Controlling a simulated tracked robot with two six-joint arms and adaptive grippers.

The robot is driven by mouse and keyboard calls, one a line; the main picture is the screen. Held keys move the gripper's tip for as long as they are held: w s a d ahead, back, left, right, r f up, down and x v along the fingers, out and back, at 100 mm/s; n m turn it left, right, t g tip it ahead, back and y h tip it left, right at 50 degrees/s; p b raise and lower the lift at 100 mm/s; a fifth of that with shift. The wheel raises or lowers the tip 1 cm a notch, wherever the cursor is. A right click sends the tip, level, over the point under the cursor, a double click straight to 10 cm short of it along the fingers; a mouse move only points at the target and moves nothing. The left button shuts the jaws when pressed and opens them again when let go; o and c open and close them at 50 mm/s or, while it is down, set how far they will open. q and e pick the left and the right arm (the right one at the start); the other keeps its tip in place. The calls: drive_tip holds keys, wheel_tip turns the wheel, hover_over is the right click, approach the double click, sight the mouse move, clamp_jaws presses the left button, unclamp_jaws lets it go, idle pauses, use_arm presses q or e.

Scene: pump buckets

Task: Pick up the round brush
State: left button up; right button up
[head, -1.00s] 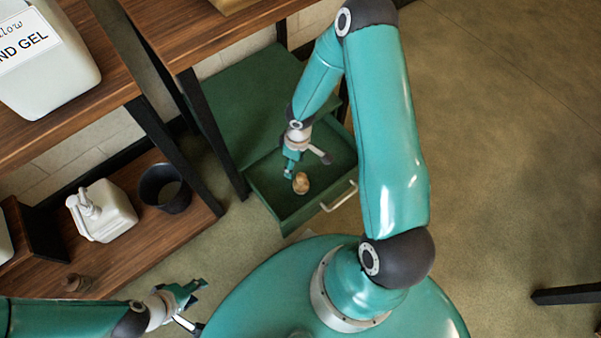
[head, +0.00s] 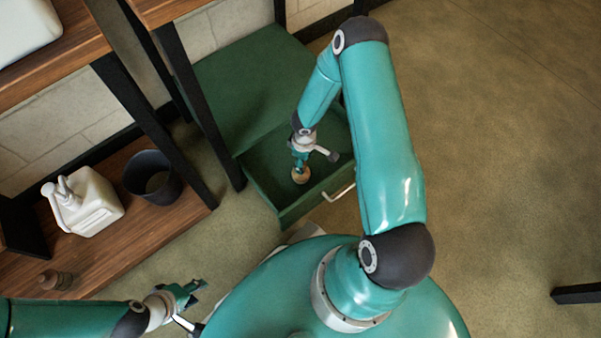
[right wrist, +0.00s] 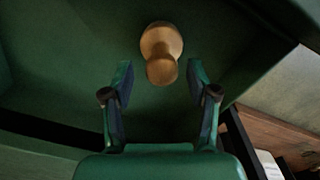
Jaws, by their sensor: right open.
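The round brush (head: 300,177) is a light wooden piece with a rounded knob, inside the open green drawer (head: 283,217). In the right wrist view the brush (right wrist: 162,50) lies ahead of the fingertips, roughly centred between them, its knob towards me. My right gripper (head: 299,168) is over the drawer, close to the brush and partly covering it in the head view.
The drawer has raised walls and a pale handle (head: 339,192) at its front. A wooden shelf (head: 150,232) at left holds a white pump container (head: 88,203), a dark bucket (head: 154,178) and a small brown object (head: 54,280). Open floor lies at right.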

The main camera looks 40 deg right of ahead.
drive_tip(key=f, duration=0.2)
drive_tip(key=f+b, duration=0.2)
drive_tip(key=f, duration=0.1)
drive_tip(key=shift+w+a+f, duration=0.25)
drive_tip(key=shift+w+f, duration=0.05)
drive_tip(key=shift+w, duration=0.1)
clamp_jaws()
